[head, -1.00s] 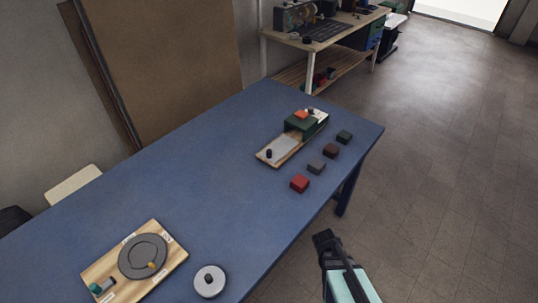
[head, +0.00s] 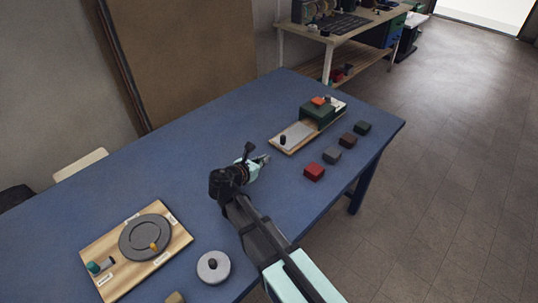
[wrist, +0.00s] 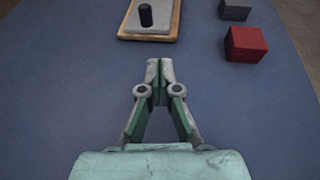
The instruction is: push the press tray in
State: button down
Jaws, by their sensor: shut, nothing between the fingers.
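The press tray (head: 295,134) is a flat light-grey plate with a black upright knob (head: 283,140), lying on a wooden base board in front of the dark green press block (head: 317,109). The tray sticks out of the block toward my gripper. The near end of the tray (wrist: 163,22) and its knob (wrist: 146,15) show at the top of the wrist view. My gripper (head: 265,158) is shut and empty, above the blue table, apart from the tray and just short of its near end. In the wrist view, the closed fingertips (wrist: 154,66) point toward the tray.
Several small blocks, including a red one (head: 314,172) and a grey one (head: 332,155), stand in a row right of the press. A wooden board with a grey disc (head: 146,237) and a round grey weight (head: 213,267) lie at the near left. The blue table (head: 170,165) is clear between.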

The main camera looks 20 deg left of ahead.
aim_at(281, 140)
jog(key=shift+a+r+n+t, duration=0.15)
jog(key=shift+a+n+t, duration=0.2)
jog(key=shift+a, duration=0.75)
jog(key=p+x, duration=0.1)
jog(key=x, duration=0.3)
jog(key=p+x, duration=0.1)
jog(key=x, duration=0.8)
jog(key=shift+w+r+p, duration=0.3)
jog(key=shift+w+p, duration=0.05)
jog(key=shift+p, duration=0.05)
